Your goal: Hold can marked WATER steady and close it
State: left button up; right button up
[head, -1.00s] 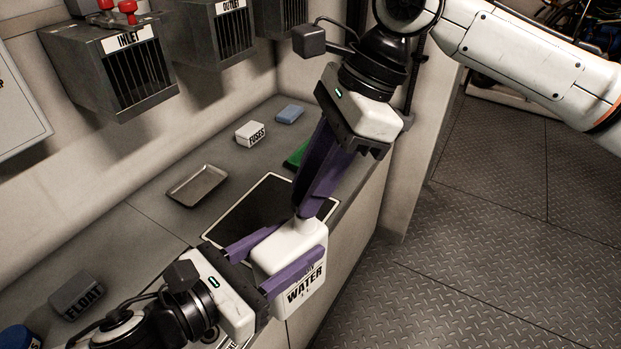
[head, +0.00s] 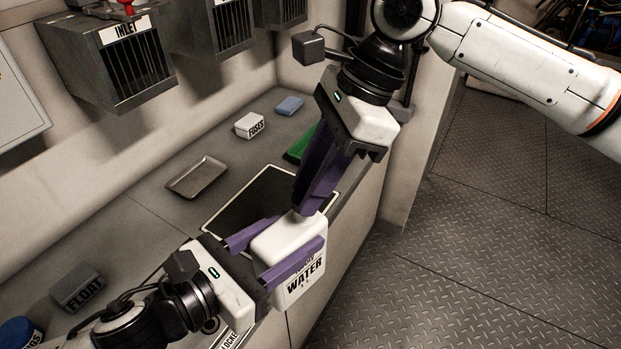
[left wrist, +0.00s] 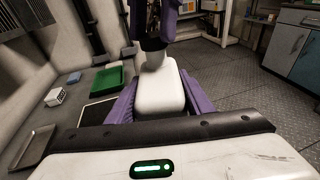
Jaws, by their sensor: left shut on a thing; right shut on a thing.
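The white can marked WATER (head: 305,284) is at the counter's front edge in the head view, label facing out. My left gripper (head: 277,247) is shut on it, one purple finger along each side. The can's white top also shows in the left wrist view (left wrist: 160,92). My right gripper (head: 307,207) comes from above, its purple fingers shut at the can's top at the far end. In the left wrist view a dark round part (left wrist: 153,45) sits between the right fingers, above the can's neck. The right fingers hide most of the cap area in the head view.
A black framed mat (head: 232,205) lies behind the can. A metal tray (head: 197,178), a FUSES box (head: 250,126), a blue block (head: 290,105) and a green tray (head: 299,146) are farther back. A FLOAT box (head: 79,288) is at left. INLET box (head: 125,65) hangs on the wall.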

jog(key=shift+f, duration=0.4)
jog(key=shift+s+m+t, duration=0.15)
jog(key=shift+m+t, duration=0.55)
jog(key=shift+m, duration=1)
jog(key=o, duration=1)
jog(key=shift+r, duration=2.3)
jog(key=shift+c, duration=0.4)
